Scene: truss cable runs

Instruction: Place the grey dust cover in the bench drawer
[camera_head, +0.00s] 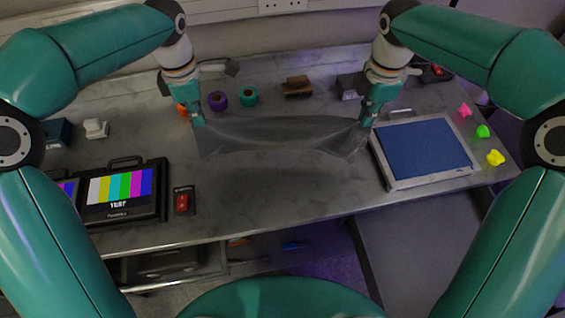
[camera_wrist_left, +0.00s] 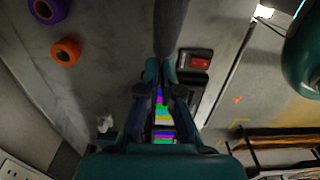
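The grey dust cover (camera_head: 280,133) is a thin, translucent cloth stretched between my two grippers over the bench, sagging in the middle. My left gripper (camera_head: 198,119) is shut on its left corner. In the left wrist view the fingers (camera_wrist_left: 161,68) pinch the cloth (camera_wrist_left: 171,25), which extends away from them. My right gripper (camera_head: 367,117) holds the right end; its fingertips are small but look closed on the cloth. The bench drawer (camera_head: 175,268) stands open under the front left edge of the bench, partly hidden by the bench top and my arm.
A test monitor (camera_head: 120,193) and a red switch box (camera_head: 184,201) are at the front left. A blue-topped panel (camera_head: 423,152) stands right of the cloth. Purple (camera_head: 218,101) and teal (camera_head: 249,95) tape rolls and a brown block (camera_head: 298,87) lie behind. The front middle is clear.

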